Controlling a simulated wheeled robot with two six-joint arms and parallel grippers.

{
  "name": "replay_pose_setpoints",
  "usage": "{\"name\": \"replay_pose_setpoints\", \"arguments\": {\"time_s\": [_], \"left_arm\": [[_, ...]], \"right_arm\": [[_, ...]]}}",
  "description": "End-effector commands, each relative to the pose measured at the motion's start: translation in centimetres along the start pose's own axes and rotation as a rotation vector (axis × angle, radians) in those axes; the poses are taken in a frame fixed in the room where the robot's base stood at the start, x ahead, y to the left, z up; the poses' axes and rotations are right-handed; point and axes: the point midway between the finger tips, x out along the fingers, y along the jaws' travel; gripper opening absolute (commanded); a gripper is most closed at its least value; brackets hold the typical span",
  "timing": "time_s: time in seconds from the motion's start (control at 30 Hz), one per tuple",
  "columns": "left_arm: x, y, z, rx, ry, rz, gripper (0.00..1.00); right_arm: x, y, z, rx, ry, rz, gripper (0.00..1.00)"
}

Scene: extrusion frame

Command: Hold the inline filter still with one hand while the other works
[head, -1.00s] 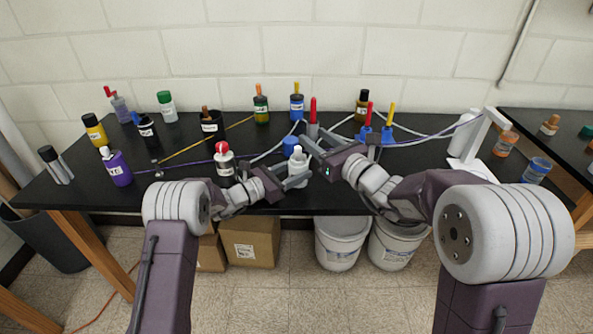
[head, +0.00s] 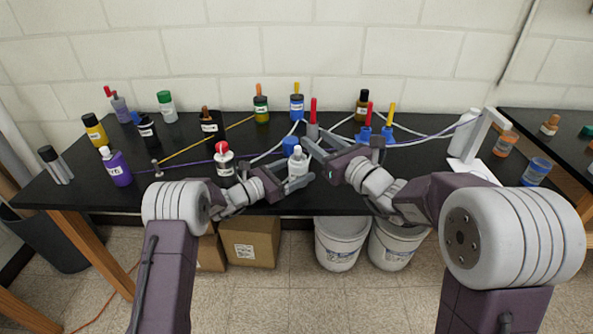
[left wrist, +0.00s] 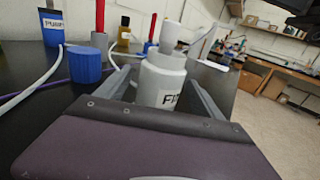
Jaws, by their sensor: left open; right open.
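The inline filter (head: 297,163) is a white bottle-shaped body standing upright near the table's front edge. It also shows in the left wrist view (left wrist: 161,80), with a partly hidden dark label starting "FI". My left gripper (head: 297,178) is open, with its fingers on either side of the filter's lower body. I cannot tell whether they touch it. My right gripper (head: 312,146) is open and empty, above and to the right of the filter, near its top.
A blue cap (head: 290,144) stands just behind the filter, and a red-topped white bottle (head: 224,160) stands to its left. A red-handled tool (head: 313,110) rises behind my right gripper. Tubes cross the black table (head: 390,165). Two blue holders with red and yellow sticks stand behind right.

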Motion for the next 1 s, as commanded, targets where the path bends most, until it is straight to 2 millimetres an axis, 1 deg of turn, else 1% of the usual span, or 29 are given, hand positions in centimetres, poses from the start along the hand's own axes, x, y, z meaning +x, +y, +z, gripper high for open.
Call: {"name": "replay_pose_setpoints", "arguments": {"time_s": [0.07,0.13,0.3,0.4,0.5,0.6,0.67,1.0], "left_arm": [[-0.7,0.1,0.0,-0.001,0.0,0.002,0.77],[-1.9,0.2,0.0,-0.002,0.002,0.004,0.77],[-6.5,0.1,0.1,-0.002,0.0,0.005,0.77],[-8.8,0.1,0.0,-0.002,0.0,0.005,0.77],[-10.6,0.1,0.0,0.0,0.0,0.004,0.77],[-11.6,0.1,0.0,-0.001,0.0,0.002,0.77],[-11.9,0.0,0.0,-0.001,-0.001,0.001,0.77],[-12.0,0.0,0.0,0.0,0.0,0.0,0.77]], "right_arm": [[0.0,0.0,0.0,0.0,0.0,0.0,0.43],[0.0,0.0,0.0,0.0,0.0,0.0,0.43],[0.0,0.0,0.0,0.0,0.0,0.0,0.43],[0.0,0.0,0.0,0.0,0.0,0.0,0.43],[0.0,0.0,0.0,0.0,0.0,0.0,0.43],[0.0,0.0,0.0,0.0,0.0,0.0,0.43],[0.0,0.0,0.0,0.0,0.0,0.0,0.43],[0.0,0.0,0.0,0.0,0.0,0.0,0.43]]}}
